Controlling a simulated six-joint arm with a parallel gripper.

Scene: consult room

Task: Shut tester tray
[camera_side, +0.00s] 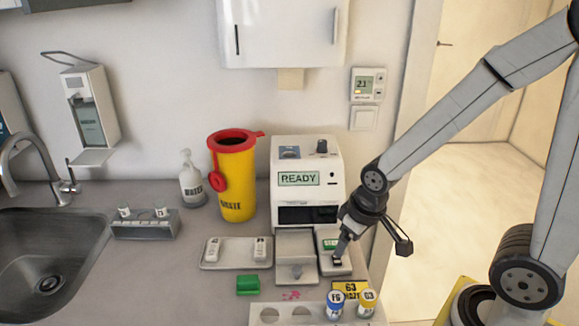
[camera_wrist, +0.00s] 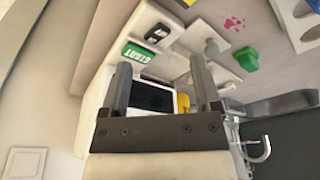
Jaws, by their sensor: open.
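The tester (camera_side: 310,160) is a white machine with a READY display, at the back of the counter. Its tray (camera_side: 295,245) sticks out at the front, with a small grey knob (camera_side: 297,272) near its front end. The tray also shows in the wrist view (camera_wrist: 222,72), beyond the fingers. My gripper (camera_side: 372,246) is open and empty, at the right of the tray, over or beside the side panel with the green START button (camera_side: 330,244). In the wrist view my gripper (camera_wrist: 160,66) has its fingers spread, with START near the left finger.
A flat dish (camera_side: 236,264) holding two white pieces lies left of the tray, with a green block (camera_side: 248,285) in front. A rack (camera_side: 265,318) with blue and yellow capped vials stands at the front. A yellow bin (camera_side: 235,185) stands left of the tester.

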